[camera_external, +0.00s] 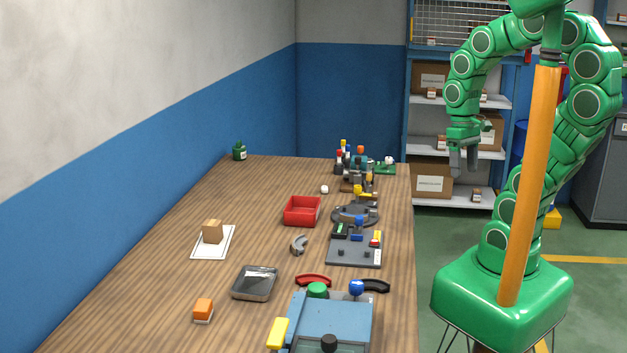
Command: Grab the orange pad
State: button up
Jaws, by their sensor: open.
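The orange pad (203,308) is a small block with an orange top and a pale base. It lies on the wooden table (150,300) at the near left. My gripper (464,165) hangs from the green arm at the right, fingers pointing down. It is open and looks empty, beyond the table's right side and far from the pad. Nothing hides the pad.
A dark tray-like device (255,283) lies right of the pad, and a blue machine (325,325) stands at the near edge. A cardboard box (213,231) sits on a white sheet. A red bin (302,211) and several tools stand farther back. The left table strip is mostly clear.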

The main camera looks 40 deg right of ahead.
jog(key=w+a+f+m+g+y, duration=0.1)
jog(key=w+a+y, duration=0.1)
jog(key=w+a, duration=0.7)
jog(key=w+a+f+m+g+y, duration=0.1)
jog(key=w+a, duration=0.3)
jog(key=a, duration=0.9)
jog(key=w+a+f+m+g+y, duration=0.1)
jog(key=w+a+f+g+y, duration=0.1)
jog(key=w+a, duration=0.7)
jog(key=m+g+y, duration=0.3)
jog(key=m+g, duration=0.1)
jog(key=m, duration=0.1)
send_near(195, 322)
jog(key=shift+s+d+f, duration=0.2)
jog(key=shift+s+f, duration=0.2)
jog(key=shift+f, duration=0.1)
jog(key=shift+s+a+f, duration=0.2)
jog(key=shift+a, duration=0.2)
jog(key=shift+y, duration=0.3)
jog(key=shift+x, duration=3.8)
jog(key=shift+a+r, duration=0.1)
jog(key=shift+r, duration=0.05)
jog(key=c, duration=1.1)
jog(key=shift+o, duration=0.2)
